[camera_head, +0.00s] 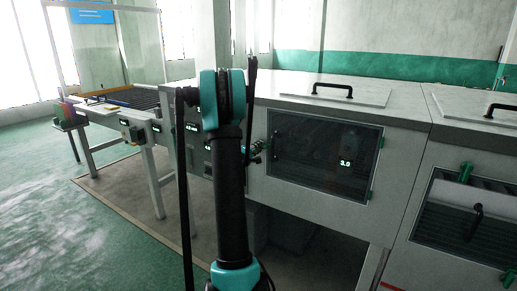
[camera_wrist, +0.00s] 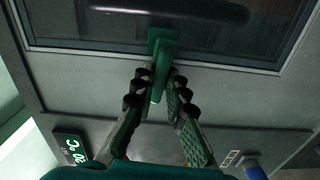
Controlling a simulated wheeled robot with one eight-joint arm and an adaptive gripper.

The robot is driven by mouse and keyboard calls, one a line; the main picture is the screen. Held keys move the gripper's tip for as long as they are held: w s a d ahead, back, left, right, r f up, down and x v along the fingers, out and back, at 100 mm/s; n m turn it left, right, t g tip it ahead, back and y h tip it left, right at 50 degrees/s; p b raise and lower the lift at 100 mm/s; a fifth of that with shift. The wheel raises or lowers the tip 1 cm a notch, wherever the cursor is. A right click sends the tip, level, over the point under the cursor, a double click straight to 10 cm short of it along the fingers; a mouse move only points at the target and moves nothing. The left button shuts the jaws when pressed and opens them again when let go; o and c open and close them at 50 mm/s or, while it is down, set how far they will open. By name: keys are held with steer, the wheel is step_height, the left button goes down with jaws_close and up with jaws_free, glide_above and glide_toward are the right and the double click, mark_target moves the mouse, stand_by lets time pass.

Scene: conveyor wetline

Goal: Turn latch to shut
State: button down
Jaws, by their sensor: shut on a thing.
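The green latch (camera_wrist: 162,44) is at the edge of a dark glass door (camera_wrist: 100,28) in the wrist view. Its narrow lower part reaches between the fingers of my gripper (camera_wrist: 158,85), which is shut on it. In the head view my gripper (camera_head: 259,147) is at the left edge of the glass door (camera_head: 325,155), partly hidden by my arm. The latch is too small and covered there to make out how it is turned.
A dark handle (camera_head: 332,89) stands on the machine's top lid. Another window door (camera_head: 465,215) with green fittings is at the right. A lit temperature display (camera_wrist: 72,147) is at lower left in the wrist view. A roller conveyor (camera_head: 135,97) stands at the left, with open green floor beside it.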

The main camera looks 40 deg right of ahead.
steer(key=shift+n, duration=0.4)
steer(key=c, duration=1.5)
jaws_free()
steer(key=shift+c, duration=0.2)
steer(key=v, duration=0.7)
steer(key=s+a+f+m+g+y, duration=0.1)
steer(key=s+a+f+y, duration=0.4)
steer(key=a, duration=0.8)
steer(key=s+a+f+m+y, duration=0.1)
steer(key=s+a+f+y, duration=0.4)
steer(key=s+a, duration=0.7)
steer(key=s+a+f+m+g+y, duration=0.1)
steer(key=s+a+f+y, duration=0.4)
steer(key=a, duration=0.9)
steer(key=s+m+y, duration=0.1)
steer(key=s, duration=0.2)
steer(key=shift+s+a+g+y, duration=0.25)
steer(key=shift+a+g+y, duration=0.05)
